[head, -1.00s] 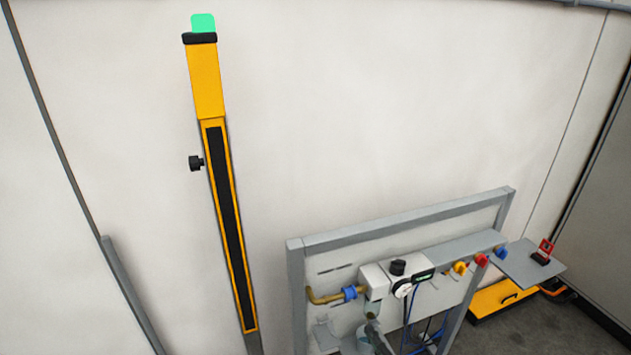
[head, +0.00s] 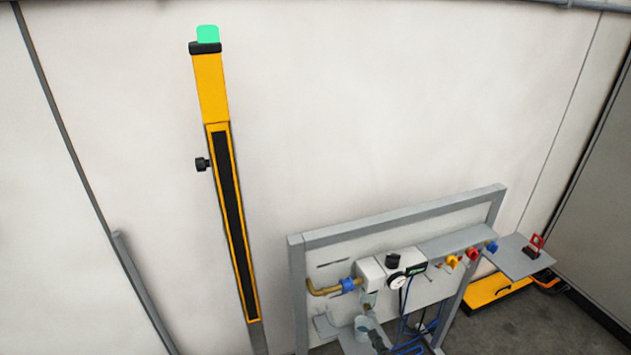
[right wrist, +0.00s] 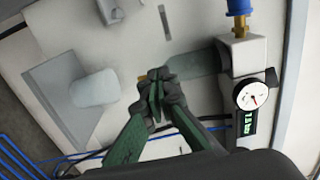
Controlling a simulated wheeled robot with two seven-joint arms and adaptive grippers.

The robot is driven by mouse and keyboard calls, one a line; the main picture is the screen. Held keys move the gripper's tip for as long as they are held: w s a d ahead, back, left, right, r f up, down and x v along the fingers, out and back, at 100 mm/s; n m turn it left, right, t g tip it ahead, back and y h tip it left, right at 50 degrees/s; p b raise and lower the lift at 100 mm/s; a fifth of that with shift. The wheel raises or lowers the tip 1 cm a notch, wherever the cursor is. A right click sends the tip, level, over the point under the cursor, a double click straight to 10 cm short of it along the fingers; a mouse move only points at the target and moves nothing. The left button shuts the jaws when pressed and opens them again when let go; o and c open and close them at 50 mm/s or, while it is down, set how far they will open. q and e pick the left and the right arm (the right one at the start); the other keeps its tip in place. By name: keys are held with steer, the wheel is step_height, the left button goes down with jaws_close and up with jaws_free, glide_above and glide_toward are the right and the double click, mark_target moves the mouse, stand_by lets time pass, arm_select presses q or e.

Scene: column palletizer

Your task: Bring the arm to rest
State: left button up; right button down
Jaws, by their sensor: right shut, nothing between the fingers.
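My right gripper (head: 376,338) is small at the bottom of the head view, in front of the lower part of the panel. In the right wrist view my right gripper (right wrist: 157,88) has its dark fingertips together with nothing held. They overlap the lower end of the grey-green filter bowl (right wrist: 192,63) in the picture; I cannot tell the gap in depth. The bowl (head: 369,300) hangs under the pale regulator body with its round gauge (head: 397,281). A pale cup (head: 362,323) stands just left of the gripper. My left gripper is not in view.
A grey frame (head: 297,290) borders the panel. Blue hoses (head: 412,340) run low beside the gripper. Coloured knobs (head: 472,254) and a grey shelf with a red item (head: 536,243) are at right. A yellow column (head: 210,88) stands at left before bare wall.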

steer(key=shift+s, duration=0.25)
steer(key=shift+f, duration=0.1)
